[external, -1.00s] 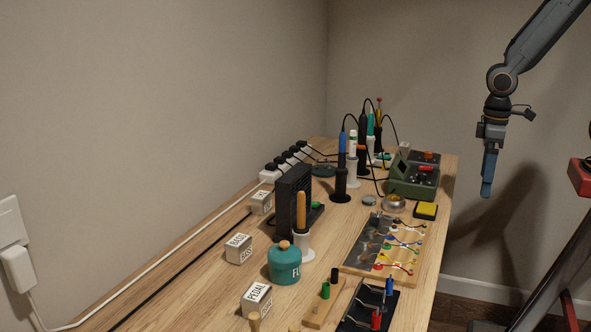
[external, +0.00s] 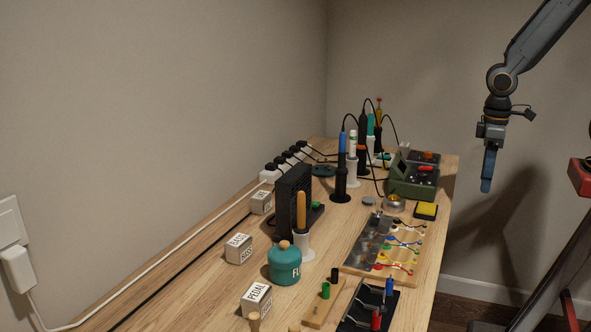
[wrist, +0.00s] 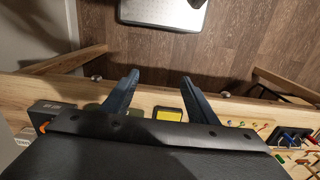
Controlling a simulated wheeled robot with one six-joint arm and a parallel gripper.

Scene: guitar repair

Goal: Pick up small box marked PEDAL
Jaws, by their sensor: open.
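The small box marked PEDAL (external: 256,299) sits on the wooden bench near the front of the external view, label facing the camera, with the teal FLUX jar (external: 284,264) just behind it to the right. My gripper (external: 486,188) hangs pointing down at the right, off the bench's right edge and well away from the box. In the wrist view my gripper's two fingers (wrist: 155,80) are spread apart with nothing between them. The PEDAL box does not show in the wrist view.
Two similar white boxes, one marked BASS (external: 239,249) and another (external: 261,202), stand farther back along the wall side. A black fan-like unit (external: 293,200), soldering irons, a green case (external: 413,178) and a wiring board (external: 384,248) crowd the bench. A yellow sponge (external: 425,210) lies near the right edge.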

